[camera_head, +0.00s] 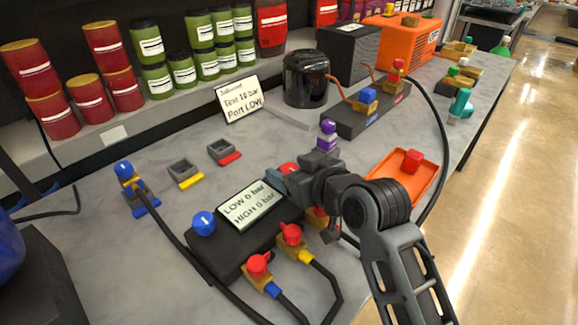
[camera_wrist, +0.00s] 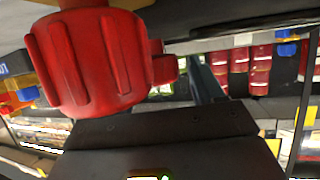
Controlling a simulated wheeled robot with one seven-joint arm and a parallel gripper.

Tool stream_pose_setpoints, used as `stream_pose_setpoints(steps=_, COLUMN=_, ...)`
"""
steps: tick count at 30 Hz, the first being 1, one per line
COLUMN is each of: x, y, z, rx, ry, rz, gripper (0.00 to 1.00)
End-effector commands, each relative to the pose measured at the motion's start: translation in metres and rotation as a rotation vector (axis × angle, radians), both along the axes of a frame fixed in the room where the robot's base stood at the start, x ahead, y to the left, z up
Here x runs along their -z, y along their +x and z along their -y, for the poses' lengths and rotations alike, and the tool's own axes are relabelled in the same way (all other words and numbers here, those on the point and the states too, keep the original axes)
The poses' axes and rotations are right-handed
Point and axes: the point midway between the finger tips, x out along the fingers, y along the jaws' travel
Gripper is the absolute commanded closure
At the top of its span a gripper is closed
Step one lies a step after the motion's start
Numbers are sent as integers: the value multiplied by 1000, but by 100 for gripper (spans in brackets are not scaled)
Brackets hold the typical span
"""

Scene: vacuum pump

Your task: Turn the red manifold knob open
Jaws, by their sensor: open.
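The black manifold (camera_head: 215,262) lies on the bench with a screen reading LOW 0 bar and HIGH 0 bar. Its blue knob (camera_head: 203,223) is at the left end. The red manifold knob (camera_head: 288,167) is at the right end, partly hidden by my gripper (camera_head: 279,181). My gripper is open, with its jaws close beside the red knob. In the wrist view the ribbed red knob (camera_wrist: 88,60) fills the upper left, very near the jaws. I cannot tell whether they touch it.
Red-handled valves (camera_head: 258,265) with hoses sit along the manifold's front side. A purple-topped fitting (camera_head: 327,137) stands just behind my gripper. An orange tray (camera_head: 378,191) with a red part lies to the right. Bare bench shows left of the manifold.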

Motion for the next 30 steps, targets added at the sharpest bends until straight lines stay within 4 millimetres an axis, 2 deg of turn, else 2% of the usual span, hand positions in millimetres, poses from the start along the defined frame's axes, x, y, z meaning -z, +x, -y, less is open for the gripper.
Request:
stream_pose_setpoints(steps=12, x=4, y=7, z=-5, rx=1, ry=1, rz=0, gripper=34)
stream_pose_setpoints(steps=27, x=4, y=6, z=-5, rx=1, ry=1, rz=0, gripper=82)
stream_pose_setpoints(steps=30, x=4, y=6, z=-5, rx=0, ry=1, rz=0, gripper=84)
